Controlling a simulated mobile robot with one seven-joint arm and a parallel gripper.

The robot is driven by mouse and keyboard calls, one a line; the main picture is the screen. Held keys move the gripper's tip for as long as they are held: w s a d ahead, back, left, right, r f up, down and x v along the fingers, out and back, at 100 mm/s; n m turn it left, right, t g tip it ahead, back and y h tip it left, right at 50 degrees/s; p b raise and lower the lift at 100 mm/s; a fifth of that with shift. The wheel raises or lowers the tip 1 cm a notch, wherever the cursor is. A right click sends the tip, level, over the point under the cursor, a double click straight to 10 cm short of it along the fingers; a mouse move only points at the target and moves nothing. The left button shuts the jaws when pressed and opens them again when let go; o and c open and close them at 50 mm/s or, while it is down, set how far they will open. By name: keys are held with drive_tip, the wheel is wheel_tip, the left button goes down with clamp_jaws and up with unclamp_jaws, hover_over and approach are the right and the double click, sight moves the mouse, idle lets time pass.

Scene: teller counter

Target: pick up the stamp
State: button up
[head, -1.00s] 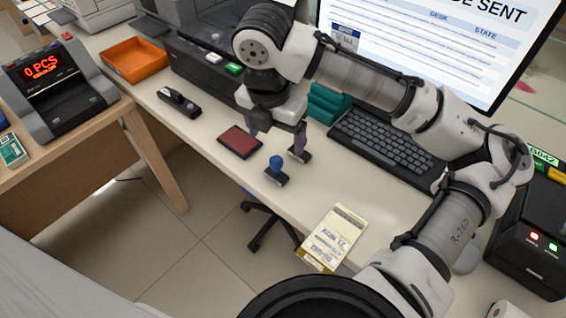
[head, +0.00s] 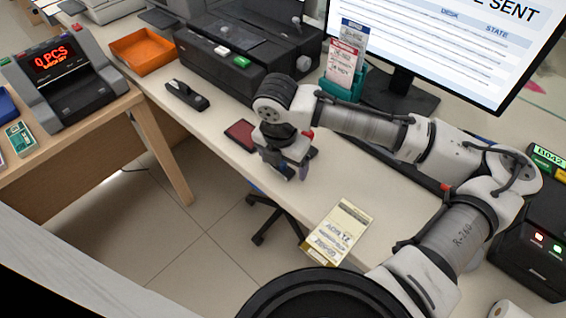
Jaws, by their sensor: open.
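My gripper (head: 286,174) is low over the front part of the counter, with its jaws open and its fingers pointing down. It is where the blue-knobbed stamp stood, and the stamp is now hidden behind the gripper. I cannot tell whether the fingers are around the stamp or touching it. A dark red ink pad (head: 240,134) lies flat just left of the gripper. A small dark thing (head: 313,152), partly covered by the gripper, sits close on its right; I cannot tell what it is.
A black stapler-like tool (head: 187,95) and an orange tray (head: 142,52) lie farther left. A black printer (head: 245,60), a teal holder with slips (head: 344,82) and a monitor (head: 450,45) stand behind. A cream paper packet (head: 337,232) lies at the counter's front edge.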

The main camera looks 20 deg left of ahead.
drive_tip(key=c, duration=1.1)
drive_tip(key=shift+r, duration=0.15)
wheel_tip(320, 180, up, 20)
drive_tip(key=shift+f, duration=0.1)
drive_tip(key=o, duration=0.5)
drive_tip(key=shift+c, duration=1.4)
